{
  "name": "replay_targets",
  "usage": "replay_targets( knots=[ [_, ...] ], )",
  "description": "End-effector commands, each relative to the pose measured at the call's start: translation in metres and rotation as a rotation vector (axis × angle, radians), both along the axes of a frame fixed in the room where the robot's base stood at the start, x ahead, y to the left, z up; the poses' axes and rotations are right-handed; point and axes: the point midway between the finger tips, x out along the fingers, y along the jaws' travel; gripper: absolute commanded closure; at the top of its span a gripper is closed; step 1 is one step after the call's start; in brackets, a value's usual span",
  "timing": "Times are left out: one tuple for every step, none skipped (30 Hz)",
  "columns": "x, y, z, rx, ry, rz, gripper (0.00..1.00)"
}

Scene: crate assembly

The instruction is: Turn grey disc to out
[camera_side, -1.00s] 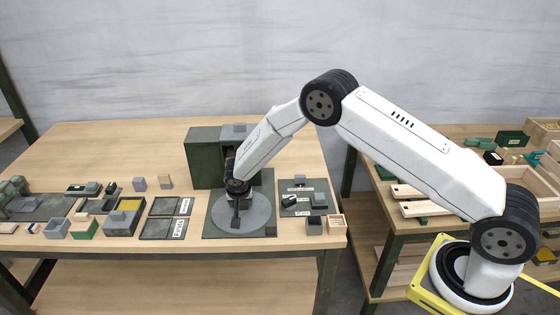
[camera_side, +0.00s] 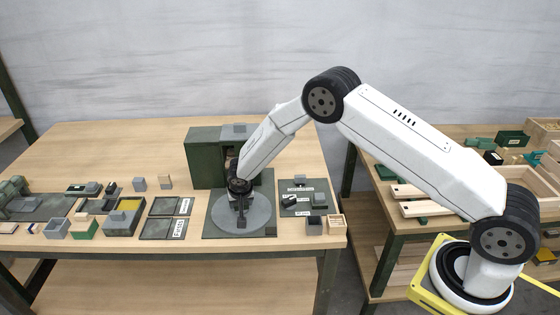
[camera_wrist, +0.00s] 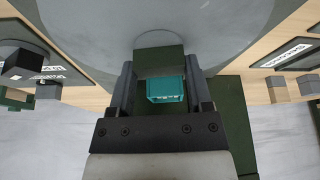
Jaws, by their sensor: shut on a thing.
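The grey disc (camera_side: 258,214) lies flat on a dark green base plate (camera_side: 214,231) on the wooden table. In the wrist view the disc (camera_wrist: 220,25) fills the top of the picture. A dark green block (camera_wrist: 160,59) stands at the disc, and a teal block (camera_wrist: 166,89) shows just below it. My gripper (camera_wrist: 161,85) has its two black fingers on either side of these blocks and is shut on the dark green one. In the side view my gripper (camera_side: 241,221) reaches down over the middle of the disc, and the held block cannot be made out there.
Labelled dark panels lie left (camera_side: 160,229) and right (camera_side: 293,207) of the base plate. Small bins and blocks stand further left. A second table with wooden crates is at the right.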

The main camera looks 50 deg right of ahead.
Motion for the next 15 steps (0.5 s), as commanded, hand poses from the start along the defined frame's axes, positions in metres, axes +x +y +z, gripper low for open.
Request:
replay_targets(
  knots=[
    [0.0,-0.0001,0.0007,-0.001,-0.001,0.022,1.0],
    [-0.0001,-0.0002,0.0007,-0.002,0.0,0.035,1.0],
    [0.0,-0.0002,0.0007,-0.001,-0.001,0.054,1.0],
    [0.0001,-0.0003,0.0007,-0.001,-0.001,0.069,1.0],
    [0.0,-0.0004,0.0007,-0.001,0.0,0.083,1.0],
    [0.0,-0.0006,0.0007,-0.001,0.0,0.101,1.0],
    [0.0,-0.0007,0.0007,-0.001,-0.001,0.118,1.0],
    [0.0,-0.0007,0.0006,0.0,-0.001,0.132,1.0],
    [-0.0002,-0.001,0.0006,-0.001,-0.001,0.152,1.0],
    [-0.0003,-0.0011,0.0005,-0.001,0.0,0.167,1.0],
    [-0.0003,-0.0011,0.0005,-0.001,-0.001,0.182,1.0],
    [-0.0003,-0.001,0.0005,-0.001,-0.001,0.2,1.0],
    [-0.0003,-0.0011,0.0005,-0.001,-0.001,0.213,1.0],
    [-0.0003,-0.0011,0.0006,-0.001,0.0,0.227,1.0],
    [-0.0003,-0.0011,0.0006,-0.001,0.0,0.243,1.0]
  ],
)
